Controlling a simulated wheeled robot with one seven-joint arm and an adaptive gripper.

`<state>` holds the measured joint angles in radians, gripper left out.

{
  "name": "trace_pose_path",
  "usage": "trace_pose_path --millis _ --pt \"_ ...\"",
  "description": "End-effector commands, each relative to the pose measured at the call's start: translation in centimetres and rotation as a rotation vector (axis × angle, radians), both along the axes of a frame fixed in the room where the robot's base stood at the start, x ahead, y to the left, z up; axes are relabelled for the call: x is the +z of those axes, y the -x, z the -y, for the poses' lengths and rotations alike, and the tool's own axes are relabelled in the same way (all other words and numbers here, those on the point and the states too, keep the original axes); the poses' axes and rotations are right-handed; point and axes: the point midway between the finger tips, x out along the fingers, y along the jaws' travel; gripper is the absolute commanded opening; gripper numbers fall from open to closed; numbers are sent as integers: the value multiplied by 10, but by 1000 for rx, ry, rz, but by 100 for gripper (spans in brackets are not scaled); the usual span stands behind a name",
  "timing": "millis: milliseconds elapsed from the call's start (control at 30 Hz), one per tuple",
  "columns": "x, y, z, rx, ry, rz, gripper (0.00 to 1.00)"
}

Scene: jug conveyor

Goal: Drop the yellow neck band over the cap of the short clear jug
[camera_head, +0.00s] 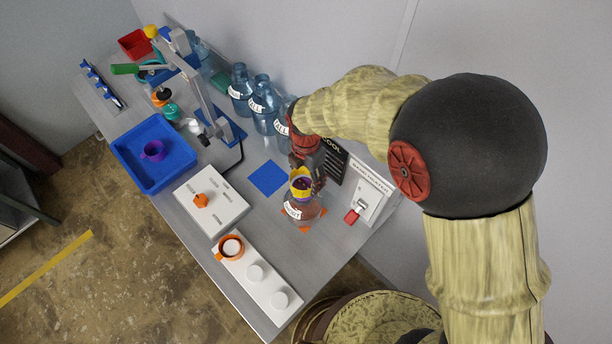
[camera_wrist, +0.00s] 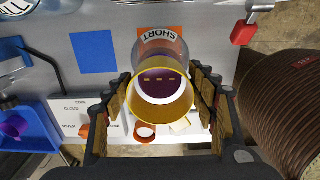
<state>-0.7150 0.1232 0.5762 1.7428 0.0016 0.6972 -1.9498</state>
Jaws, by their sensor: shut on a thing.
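The band also shows in the head view (camera_head: 300,190). Through the band's opening I see the jug's purple cap (camera_wrist: 155,80), roughly in line with it, and a white ring-like area. I cannot tell whether the band is just above the cap or around it. The fingers partly hide the jug's neck.
A grey machine with a red switch (camera_head: 351,217) stands close right of the jug. Blue TALL jugs (camera_head: 264,105) line the back. A blue square (camera_head: 267,178) lies left.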

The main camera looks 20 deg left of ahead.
Motion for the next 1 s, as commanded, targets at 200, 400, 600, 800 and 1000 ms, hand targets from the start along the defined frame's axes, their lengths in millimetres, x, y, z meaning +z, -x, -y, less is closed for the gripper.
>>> trace_pose_path --millis 200,400,600,800,1000 --pt "-3 0 0 0 0 0 35" --pt "-3 0 0 0 0 0 35" --pt "-4 0 0 0 0 0 35" --pt "-8 0 0 0 0 0 35" --pt "-12 0 0 0 0 0 35"
